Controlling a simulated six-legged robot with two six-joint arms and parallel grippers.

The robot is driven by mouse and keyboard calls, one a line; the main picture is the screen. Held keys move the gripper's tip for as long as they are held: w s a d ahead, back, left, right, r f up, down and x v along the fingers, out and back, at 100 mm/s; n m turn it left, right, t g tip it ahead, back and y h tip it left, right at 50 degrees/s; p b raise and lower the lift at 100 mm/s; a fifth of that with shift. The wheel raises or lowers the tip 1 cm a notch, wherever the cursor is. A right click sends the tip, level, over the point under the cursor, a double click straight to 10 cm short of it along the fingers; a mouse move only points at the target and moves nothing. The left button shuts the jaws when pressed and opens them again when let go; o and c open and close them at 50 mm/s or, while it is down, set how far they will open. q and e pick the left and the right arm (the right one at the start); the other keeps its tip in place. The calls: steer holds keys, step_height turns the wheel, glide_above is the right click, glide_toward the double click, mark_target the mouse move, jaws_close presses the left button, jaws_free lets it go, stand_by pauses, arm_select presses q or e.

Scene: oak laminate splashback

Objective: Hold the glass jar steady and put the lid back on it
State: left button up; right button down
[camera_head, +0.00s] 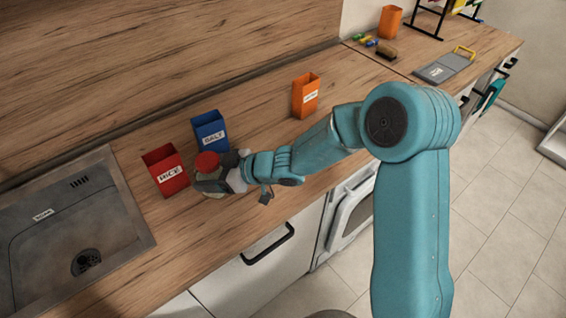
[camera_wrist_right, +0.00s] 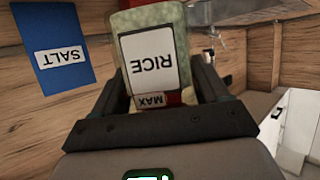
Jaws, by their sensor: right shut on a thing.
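The glass jar (camera_wrist_right: 152,18) has a pale green, grainy look and a white RICE label with a small red MAX mark. In the wrist view the label is upside down. My right gripper (camera_head: 214,181) is shut around the jar; its two dark fingers (camera_wrist_right: 163,80) flank the jar in the wrist view. In the head view, a round red piece (camera_head: 207,161), which looks like the lid, shows at the top of the jar. I cannot tell whether it is seated. The fingers hide much of the jar. My left gripper is not in view.
A red RICE bin (camera_head: 166,170) stands left of the jar and a blue SALT bin (camera_head: 209,133) behind it. An orange bin (camera_head: 305,94) stands to the right. The sink (camera_head: 70,222) is at the left. Bare wooden counter (camera_head: 255,122) lies between the blue and orange bins.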

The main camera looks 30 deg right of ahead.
steer(key=d+r+m+t+h, duration=0.1)
steer(key=d+r+m+h, duration=0.1)
steer(key=d+r, duration=0.2)
steer(key=w+d+r+m+t+h, duration=0.1)
steer(key=d+r+m+h, duration=0.2)
steer(key=d, duration=0.8)
steer(key=w+d+r+m+t+h+p, duration=0.1)
steer(key=d+r+m+h, duration=0.1)
steer(key=d+r, duration=0.4)
steer(key=shift+d+r+m+t+h, duration=0.2)
steer(key=shift+d+m+t+h, duration=0.3)
steer(key=shift+d, duration=0.55)
steer(key=shift+w, duration=0.1)
step_height(320, 180, down, 16)
steer(key=b, duration=0.2)
steer(key=shift+f+b, duration=0.15)
steer(key=shift+b, duration=0.25)
steer(key=shift+a, duration=0.1)
